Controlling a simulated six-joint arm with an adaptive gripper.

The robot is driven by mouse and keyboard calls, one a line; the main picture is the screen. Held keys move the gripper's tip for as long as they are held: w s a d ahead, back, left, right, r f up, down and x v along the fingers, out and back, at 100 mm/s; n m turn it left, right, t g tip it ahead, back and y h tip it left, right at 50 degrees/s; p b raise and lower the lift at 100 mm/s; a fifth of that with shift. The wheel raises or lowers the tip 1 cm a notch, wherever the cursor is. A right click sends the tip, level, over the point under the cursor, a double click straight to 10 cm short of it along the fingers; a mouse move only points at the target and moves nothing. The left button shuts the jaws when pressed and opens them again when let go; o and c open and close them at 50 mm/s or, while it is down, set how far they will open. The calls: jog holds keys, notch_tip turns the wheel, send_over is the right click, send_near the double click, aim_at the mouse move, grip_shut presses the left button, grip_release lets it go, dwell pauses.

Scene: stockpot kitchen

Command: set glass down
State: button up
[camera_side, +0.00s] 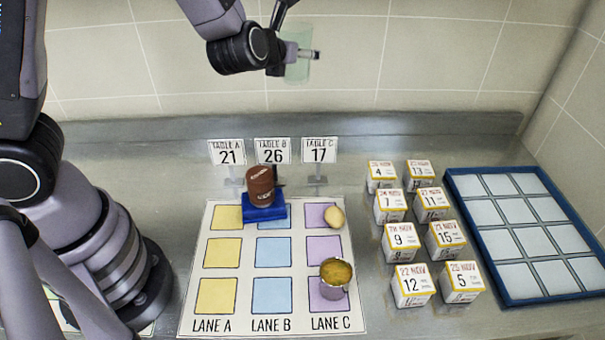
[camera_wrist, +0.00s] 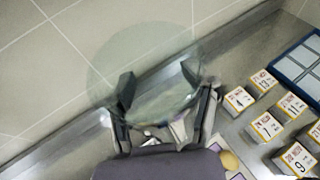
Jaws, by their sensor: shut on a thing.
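My gripper (camera_side: 309,54) is high above the back of the counter in the side view. It is shut on a pale green see-through glass (camera_side: 297,70), held clear of everything below. In the wrist view my gripper's (camera_wrist: 158,82) two fingers are on either side of the glass (camera_wrist: 135,55), which looks like a large faint round shape. A lane mat (camera_side: 195,300) lies on the counter below, with yellow, blue and purple squares in lanes A, B and C. The glass's lower end is hard to make out against the wall.
A brown jar (camera_side: 260,185) stands at a blue block (camera_side: 264,212) in lane B. Number signs (camera_side: 272,151) stand behind. Several date boxes (camera_side: 403,237) and a blue-framed tray (camera_side: 482,262) are right.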

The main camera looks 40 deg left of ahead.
jog(key=a, duration=0.6)
jog(key=d, duration=0.6)
jog(key=shift+d+r, duration=0.25)
jog(key=shift+d, duration=0.05)
jog(key=s+a+f+n+g+y, duration=0.3)
jog(key=s+a+f+n+y, duration=0.15)
jog(key=f, duration=0.35)
jog(key=s+a+f+n+g+y, duration=0.3)
jog(key=s+a+f, duration=0.15)
jog(key=f, duration=0.35)
jog(key=s+a+f+n+g, duration=0.2)
jog(key=s+f+n+g, duration=0.1)
jog(key=s, duration=0.3)
jog(key=s+a+f+n+g+y, duration=0.1)
jog(key=s+a+f+n+g, duration=0.2)
jog(key=s, duration=0.3)
jog(key=s+a+f+n+g, duration=0.2)
jog(key=s+f+n+g, duration=0.1)
jog(key=s, duration=0.3)
jog(key=shift+a+f+n+g+y, duration=0.25)
jog(key=shift+a+f+n+g, duration=0.15)
jog(key=shift+f+g, duration=0.2)
jog(key=shift+w+f, duration=0.1)
jog(key=shift+f, duration=2)
